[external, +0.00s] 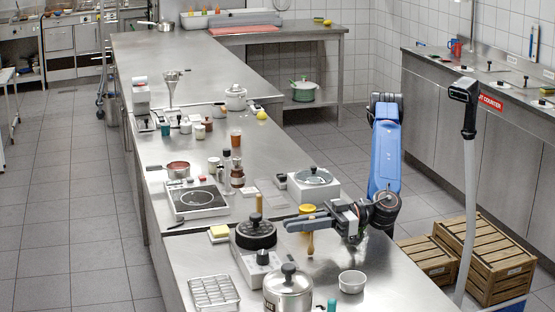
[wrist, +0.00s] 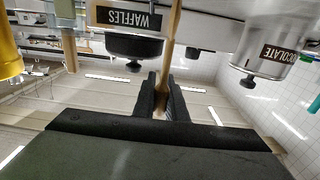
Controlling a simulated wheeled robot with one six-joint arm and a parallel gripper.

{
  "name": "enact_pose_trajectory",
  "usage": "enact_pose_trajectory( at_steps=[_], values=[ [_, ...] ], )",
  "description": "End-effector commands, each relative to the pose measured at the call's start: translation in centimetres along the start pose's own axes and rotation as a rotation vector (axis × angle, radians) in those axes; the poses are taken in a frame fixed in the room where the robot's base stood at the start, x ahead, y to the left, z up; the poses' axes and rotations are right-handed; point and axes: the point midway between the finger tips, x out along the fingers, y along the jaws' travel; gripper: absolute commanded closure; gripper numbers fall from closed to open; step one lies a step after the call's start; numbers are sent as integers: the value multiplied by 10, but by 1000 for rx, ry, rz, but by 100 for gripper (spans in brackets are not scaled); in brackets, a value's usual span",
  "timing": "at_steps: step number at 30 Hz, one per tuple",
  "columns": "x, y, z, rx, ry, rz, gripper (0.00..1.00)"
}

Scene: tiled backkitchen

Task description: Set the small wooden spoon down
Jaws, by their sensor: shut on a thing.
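The small wooden spoon (external: 310,244) hangs roughly upright below my gripper (external: 307,220) in the external view, over the front part of the steel counter (external: 215,263). In the wrist view the spoon's thin wooden shaft (wrist: 171,45) runs between the two dark fingers of my gripper (wrist: 162,88), which are shut on it. Its lower end seems to be above the counter top; I cannot tell how large the gap is.
A black round waffle maker (external: 257,234) stands left of my gripper, and a lidded steel pot (external: 288,292) stands in front. A white bowl (external: 352,282) is at the front right. A wire rack (external: 214,292) lies at the front left.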

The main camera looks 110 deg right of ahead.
Motion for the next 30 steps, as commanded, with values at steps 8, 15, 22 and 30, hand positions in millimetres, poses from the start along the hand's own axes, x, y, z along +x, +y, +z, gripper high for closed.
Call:
enact_pose_trajectory(
  at_steps=[8,15,22,30],
  values=[
    [0,0,2,0,0,0,70],
    [0,0,0,1,0,0,70],
    [-27,-1,-1,1,-1,-3,70],
    [-80,-1,-1,0,0,-3,70]
  ],
)
